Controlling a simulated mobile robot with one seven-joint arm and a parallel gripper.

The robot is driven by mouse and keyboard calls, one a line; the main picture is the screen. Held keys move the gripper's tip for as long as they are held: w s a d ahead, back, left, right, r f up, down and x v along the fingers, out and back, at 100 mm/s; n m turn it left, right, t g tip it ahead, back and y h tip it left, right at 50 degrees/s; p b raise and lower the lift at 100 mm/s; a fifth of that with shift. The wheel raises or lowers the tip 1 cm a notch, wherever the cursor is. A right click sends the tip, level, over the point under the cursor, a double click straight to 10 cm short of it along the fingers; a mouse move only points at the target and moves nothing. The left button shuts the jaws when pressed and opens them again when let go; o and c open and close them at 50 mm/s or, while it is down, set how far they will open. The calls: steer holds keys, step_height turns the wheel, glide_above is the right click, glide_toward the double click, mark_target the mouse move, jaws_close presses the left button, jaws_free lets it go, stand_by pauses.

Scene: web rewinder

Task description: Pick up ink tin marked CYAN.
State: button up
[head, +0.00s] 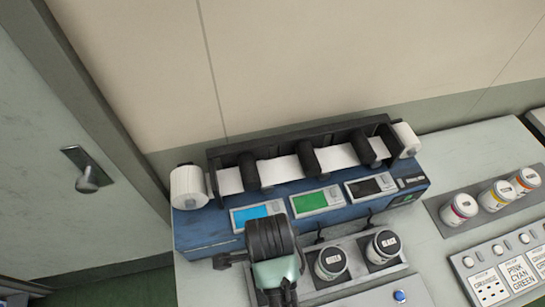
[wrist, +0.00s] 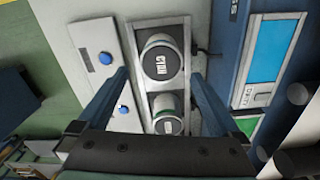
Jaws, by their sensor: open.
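I cannot read either label, so I cannot tell which is marked CYAN. My gripper (wrist: 160,76) is open, with its fingers on either side of the tins in this view and nothing held.
A blue machine (head: 408,191) with cyan, green and black screens and white rolls stands behind the tray. At right are tins with pink (head: 463,207), yellow (head: 497,195) and orange (head: 527,181) marks and a label panel (head: 490,287). A blue-button plate (wrist: 105,75) lies beside the tray.

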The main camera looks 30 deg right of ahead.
step_height(320, 180, down, 6)
steer(key=shift+r, duration=0.2)
steer(key=shift+d+f+p, duration=0.15)
steer(key=shift+f+p, duration=0.05)
steer(key=shift+f, duration=1.05)
steer(key=shift+d+f+p, duration=0.1)
steer(key=shift+f+p, duration=0.05)
steer(key=shift+f, duration=1.1)
jaws_close()
